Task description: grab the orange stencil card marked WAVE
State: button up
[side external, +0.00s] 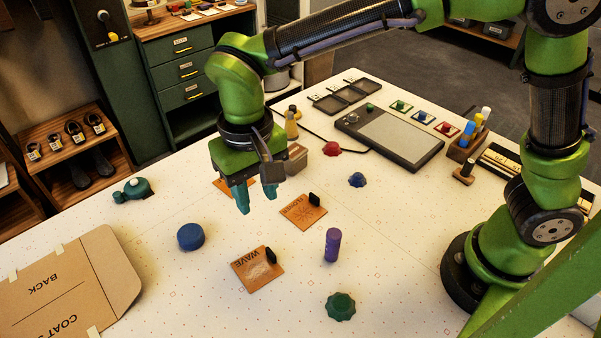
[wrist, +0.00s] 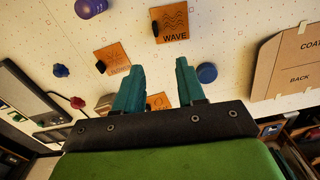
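The orange WAVE card (side external: 255,272) lies flat on the table at the lower middle of the side view, with a black grip (side external: 271,256) at its edge. It also shows at the top of the wrist view (wrist: 174,24), with wavy lines above its name. My gripper (side external: 256,203) is above the table, up and to the left of the card in the side view. Its two teal fingers (wrist: 158,82) are apart with nothing between them. A second orange card (side external: 303,212) lies beyond the WAVE card, and a third (side external: 228,186) is partly hidden behind my gripper.
Near the WAVE card are a blue round pot (side external: 190,237), a purple cylinder (side external: 332,245) and a dark green knob (side external: 341,306). A cardboard pattern (side external: 75,285) lies at left. A tablet (side external: 392,137) lies farther back. Table around the card is clear.

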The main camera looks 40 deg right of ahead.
send_over(269, 250)
jog(key=f, duration=1)
jog(key=shift+w+a+f, duration=0.15)
jog(key=shift+a+f, duration=0.1)
jog(key=shift+a, duration=0.1)
jog(key=shift+s+d+f, duration=0.1)
jog(key=shift+d+f, duration=0.1)
jog(key=shift+f, duration=1.15)
jog(key=shift+s+d+f, duration=0.1)
jog(key=shift+d+f, duration=0.05)
jog(key=shift+f, duration=1.2)
jog(key=shift+c, duration=0.3)
grip_shut()
